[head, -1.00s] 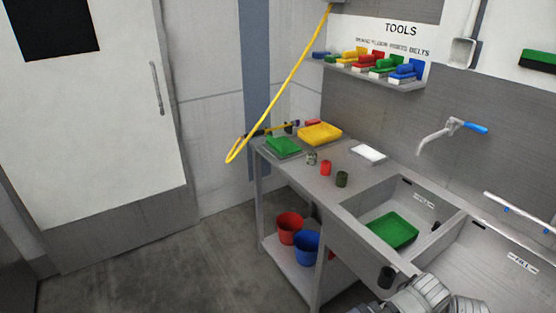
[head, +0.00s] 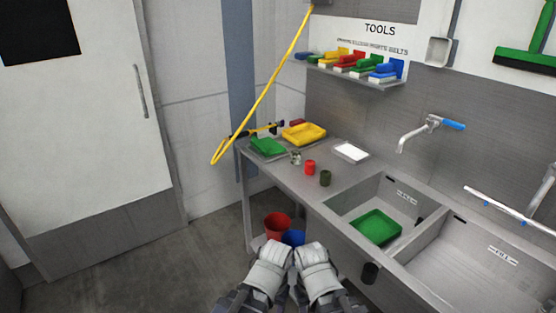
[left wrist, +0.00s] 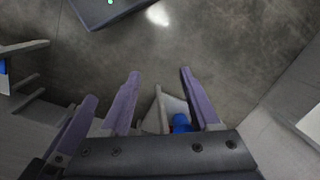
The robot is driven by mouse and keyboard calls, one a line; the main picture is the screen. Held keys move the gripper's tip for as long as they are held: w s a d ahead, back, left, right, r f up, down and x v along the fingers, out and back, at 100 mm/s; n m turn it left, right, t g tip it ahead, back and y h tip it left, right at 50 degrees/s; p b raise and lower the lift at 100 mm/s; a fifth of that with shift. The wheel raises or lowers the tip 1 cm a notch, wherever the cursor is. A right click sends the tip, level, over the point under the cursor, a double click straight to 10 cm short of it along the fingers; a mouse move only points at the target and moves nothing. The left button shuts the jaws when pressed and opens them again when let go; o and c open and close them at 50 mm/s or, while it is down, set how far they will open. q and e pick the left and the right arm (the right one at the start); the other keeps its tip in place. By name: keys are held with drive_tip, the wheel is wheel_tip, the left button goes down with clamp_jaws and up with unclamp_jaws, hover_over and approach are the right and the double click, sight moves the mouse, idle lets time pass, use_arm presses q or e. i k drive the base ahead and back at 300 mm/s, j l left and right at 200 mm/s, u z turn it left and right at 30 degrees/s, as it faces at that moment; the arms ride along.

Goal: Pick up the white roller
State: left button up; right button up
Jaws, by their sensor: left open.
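I cannot make out a white roller for certain. A long thin white bar (head: 505,208) with blue fittings lies at the right, by the wall above the sink. My left gripper (left wrist: 159,75) is open in the left wrist view, its purple fingers apart with nothing held between them. In the head view both of my grey-white forearms are side by side at the bottom centre, in front of the counter and well away from the bar. My right gripper (head: 316,258) has its fingers hidden there.
The steel counter (head: 270,178) carries a green tray (head: 268,148), a yellow tray (head: 304,134), a white tray (head: 351,152), a red can (head: 310,167) and a dark green can (head: 325,178). A green tray (head: 379,227) lies in the sink. Buckets stand beneath. Floor at left is clear.

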sight(297, 155)
drive_tip(key=i+j+z, duration=0.5)
drive_tip(key=i+j, duration=0.15)
drive_tip(key=i+j+z, duration=0.3)
drive_tip(key=j, duration=0.3)
